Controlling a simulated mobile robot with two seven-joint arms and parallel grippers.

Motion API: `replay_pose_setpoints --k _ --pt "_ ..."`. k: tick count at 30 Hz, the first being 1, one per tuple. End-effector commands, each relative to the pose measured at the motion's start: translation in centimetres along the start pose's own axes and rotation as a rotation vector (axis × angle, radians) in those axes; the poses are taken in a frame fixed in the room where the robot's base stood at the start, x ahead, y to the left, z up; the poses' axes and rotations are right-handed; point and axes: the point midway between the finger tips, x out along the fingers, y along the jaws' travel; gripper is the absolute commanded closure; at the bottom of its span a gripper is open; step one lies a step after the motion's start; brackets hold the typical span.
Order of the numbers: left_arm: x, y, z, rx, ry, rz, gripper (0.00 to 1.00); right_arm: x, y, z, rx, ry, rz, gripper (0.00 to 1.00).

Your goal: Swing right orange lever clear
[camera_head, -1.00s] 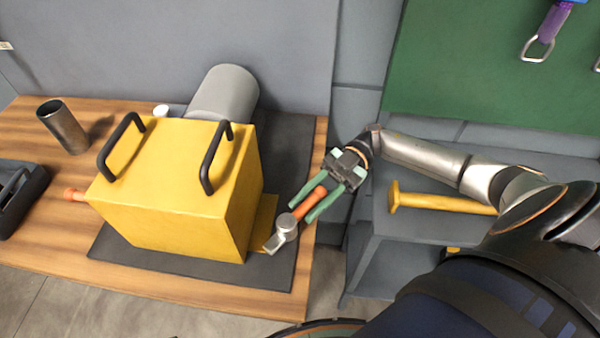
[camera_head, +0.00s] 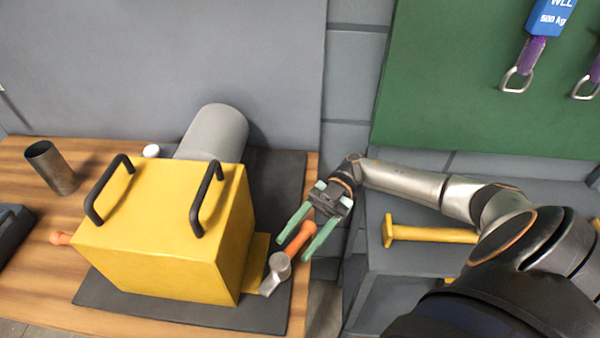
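The right orange lever (camera_head: 299,238) sticks up and out to the right from a silver pivot (camera_head: 278,268) at the right foot of the yellow casing (camera_head: 165,238). My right gripper (camera_head: 294,243) is open, its two green fingers on either side of the lever's outer end. A gap shows between the lever tip and the palm. I cannot tell whether either finger touches the lever. Another orange lever end (camera_head: 61,238) shows at the casing's left side. My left gripper is not in view.
Two black handles (camera_head: 206,199) stand on the casing. A grey cylinder (camera_head: 214,132) lies behind it. A dark metal cup (camera_head: 51,168) stands at the left on the wooden bench (camera_head: 25,255). A yellow hammer-like tool (camera_head: 430,234) lies on the grey cabinet at right.

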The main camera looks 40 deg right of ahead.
Motion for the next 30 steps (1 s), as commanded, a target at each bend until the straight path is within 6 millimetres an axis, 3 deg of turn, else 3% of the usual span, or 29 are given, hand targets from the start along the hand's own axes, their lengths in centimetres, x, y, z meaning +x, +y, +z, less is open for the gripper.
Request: replay_pose_setpoints --k 11,16,30 --pt "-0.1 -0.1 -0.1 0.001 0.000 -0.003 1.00 0.0 0.1 -0.8 0.000 -0.002 -0.001 0.46" --pt "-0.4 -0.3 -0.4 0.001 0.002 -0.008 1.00 0.2 0.3 -3.7 0.000 -0.003 -0.003 0.46" --pt "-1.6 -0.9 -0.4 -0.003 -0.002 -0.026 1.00 5.3 -2.8 -10.5 0.005 0.000 -0.005 0.46"
